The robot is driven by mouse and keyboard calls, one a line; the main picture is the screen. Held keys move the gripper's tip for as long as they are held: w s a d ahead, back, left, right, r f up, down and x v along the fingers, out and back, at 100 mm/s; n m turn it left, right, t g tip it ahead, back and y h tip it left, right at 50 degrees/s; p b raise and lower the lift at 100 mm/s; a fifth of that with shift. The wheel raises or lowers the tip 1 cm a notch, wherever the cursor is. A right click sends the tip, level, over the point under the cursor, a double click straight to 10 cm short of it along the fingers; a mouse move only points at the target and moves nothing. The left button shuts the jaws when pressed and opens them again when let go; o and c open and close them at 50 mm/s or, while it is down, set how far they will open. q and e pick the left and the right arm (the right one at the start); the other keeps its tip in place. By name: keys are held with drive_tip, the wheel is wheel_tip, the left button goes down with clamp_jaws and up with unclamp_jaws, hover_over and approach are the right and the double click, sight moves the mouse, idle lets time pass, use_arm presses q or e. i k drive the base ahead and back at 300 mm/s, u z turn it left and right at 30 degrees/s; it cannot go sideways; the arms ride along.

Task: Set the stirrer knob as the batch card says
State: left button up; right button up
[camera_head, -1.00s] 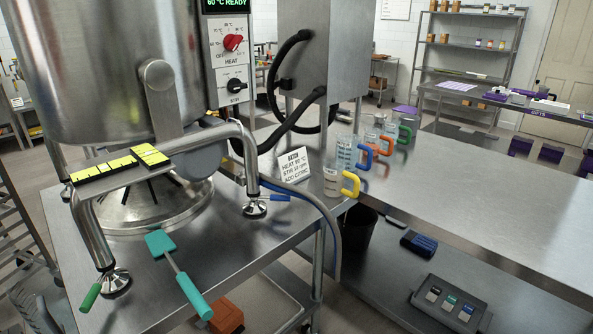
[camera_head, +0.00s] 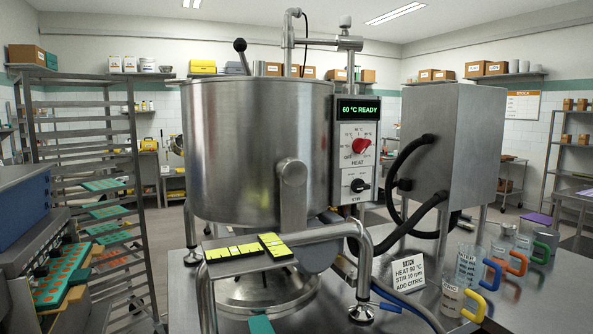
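The black stirrer knob (camera_head: 359,186) sits on the kettle's white control panel, above the word STIR. Its handle looks roughly level, but the marks around it are too small to read. The batch card (camera_head: 408,272) stands tilted on the steel table, right of the kettle. Its stir line appears to read 10 rpm and its last line ADD CITRIC; the heat figure is hard to make out. Neither of my grippers is in view.
The red heat knob (camera_head: 361,146) is just above the stirrer knob, under a green display (camera_head: 360,109) reading 60 °C READY. Black hoses (camera_head: 404,160) hang right of the panel. Several handled jugs (camera_head: 466,265) stand right of the card. A tray rack (camera_head: 85,170) stands left.

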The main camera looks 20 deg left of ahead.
sight(358, 184)
drive_tip(key=z, duration=1)
drive_tip(key=i, duration=0.45)
drive_tip(key=u, duration=2.1)
